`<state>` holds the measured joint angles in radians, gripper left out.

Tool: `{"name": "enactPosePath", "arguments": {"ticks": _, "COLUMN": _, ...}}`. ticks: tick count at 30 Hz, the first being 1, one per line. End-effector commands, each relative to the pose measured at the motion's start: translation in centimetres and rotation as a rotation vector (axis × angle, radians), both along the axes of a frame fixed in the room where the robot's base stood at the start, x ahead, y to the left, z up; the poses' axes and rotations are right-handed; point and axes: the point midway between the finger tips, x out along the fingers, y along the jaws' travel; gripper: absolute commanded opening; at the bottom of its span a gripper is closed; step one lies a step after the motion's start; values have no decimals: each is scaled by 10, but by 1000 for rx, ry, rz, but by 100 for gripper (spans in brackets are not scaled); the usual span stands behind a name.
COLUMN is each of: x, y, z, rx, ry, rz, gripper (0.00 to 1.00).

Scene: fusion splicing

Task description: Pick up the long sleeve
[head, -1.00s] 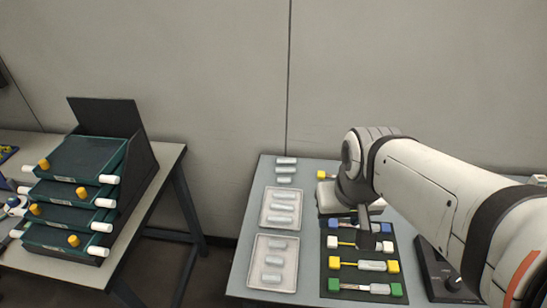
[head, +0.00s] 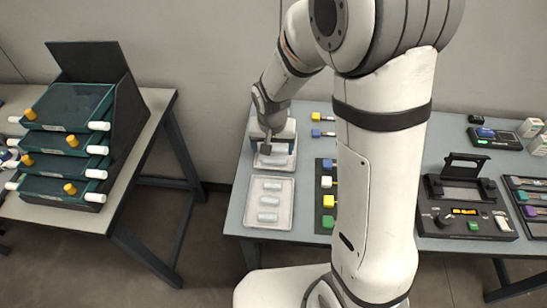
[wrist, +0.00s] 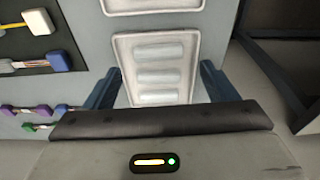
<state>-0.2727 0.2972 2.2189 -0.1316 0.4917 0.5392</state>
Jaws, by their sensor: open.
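My gripper (head: 265,148) is over the far tray (head: 290,165) on the grey table, pointing down and empty. In the wrist view my gripper (wrist: 161,68) is open, with one blue finger on each side of that tray (wrist: 119,46). Three pale grey sleeves lie in it, apart and parallel: the upper one (wrist: 158,51), the middle one (wrist: 158,76) and the lower one (wrist: 157,98). The gripper body hides what lies below them. The near tray (head: 290,192) holds three sleeves (head: 268,200) that look slightly shorter.
A dark mat (head: 325,226) with coloured connectors lies right of the trays, partly behind my arm. More connectors (head: 316,117) lie at the back. A splicer-like device (head: 465,207) stands on the right. A drawer rack (head: 75,135) stands on a separate table at left.

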Motion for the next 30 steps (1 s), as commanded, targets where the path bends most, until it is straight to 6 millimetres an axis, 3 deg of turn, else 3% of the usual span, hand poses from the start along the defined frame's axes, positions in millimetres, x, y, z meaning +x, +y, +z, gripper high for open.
{"name": "enactPosePath", "arguments": {"ticks": 15, "x": 14, "y": -6, "z": -57, "rx": -1, "ry": 3, "rz": -1, "gripper": 79}}
{"name": "enactPosePath", "arguments": {"ticks": 25, "x": 16, "y": -6, "z": -63, "rx": 0, "ry": 1, "rz": -1, "gripper": 79}}
{"name": "enactPosePath", "arguments": {"ticks": 30, "x": 16, "y": -7, "z": -63, "rx": 0, "ry": 1, "rz": -1, "gripper": 66}}
